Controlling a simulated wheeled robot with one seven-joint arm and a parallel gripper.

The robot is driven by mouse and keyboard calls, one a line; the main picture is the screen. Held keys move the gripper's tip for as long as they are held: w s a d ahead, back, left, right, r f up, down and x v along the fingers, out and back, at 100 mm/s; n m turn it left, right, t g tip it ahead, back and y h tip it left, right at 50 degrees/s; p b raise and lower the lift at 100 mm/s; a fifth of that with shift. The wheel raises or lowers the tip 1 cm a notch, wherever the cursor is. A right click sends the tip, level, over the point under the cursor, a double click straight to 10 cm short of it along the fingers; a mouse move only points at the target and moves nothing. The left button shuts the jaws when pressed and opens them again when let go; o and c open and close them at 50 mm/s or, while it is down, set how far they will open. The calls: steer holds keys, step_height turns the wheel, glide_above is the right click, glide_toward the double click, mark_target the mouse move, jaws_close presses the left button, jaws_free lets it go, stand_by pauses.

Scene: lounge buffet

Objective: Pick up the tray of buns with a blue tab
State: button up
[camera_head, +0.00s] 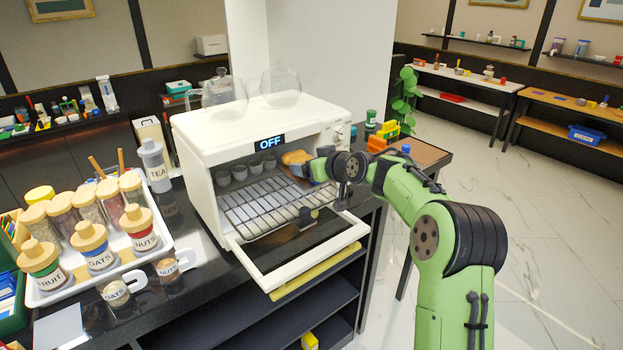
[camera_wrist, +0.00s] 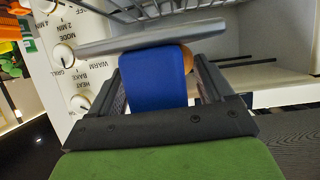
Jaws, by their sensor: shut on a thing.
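The tray of buns (camera_head: 297,174) is at the right side of the open oven's cavity, above the wire rack, with golden buns (camera_head: 296,157) on it. In the wrist view, the tray (camera_wrist: 150,38) shows as a grey edge, with a bit of bun (camera_wrist: 186,62) beside the blue tab. My gripper (camera_head: 322,168) reaches in from the right at the oven's front opening. In the wrist view, my gripper (camera_wrist: 160,75) is shut on the blue tab (camera_wrist: 152,80), which sits between its fingers. My gripper partly hides the tray in the head view.
The white oven (camera_head: 215,150) reads OFF; its glass door (camera_head: 300,248) hangs open below. Several small cups (camera_head: 239,173) stand inside at the back left. Glass pots (camera_head: 281,86) stand on top. A jar tray (camera_head: 160,250) is left. The oven's knobs (camera_wrist: 63,54) are close to my gripper.

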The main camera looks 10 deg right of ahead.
step_height(320, 180, up, 2)
steer(key=shift+r, duration=0.15)
steer(key=s+a+b, duration=0.3)
steer(key=s+a, duration=0.1)
steer(key=s, duration=0.5)
steer(key=s+a+b, duration=0.3)
steer(key=s+a, duration=0.1)
steer(key=s, duration=0.4)
steer(key=shift+s+a+b, duration=0.15)
steer(key=shift+s+b, duration=0.15)
steer(key=shift+s, duration=0.05)
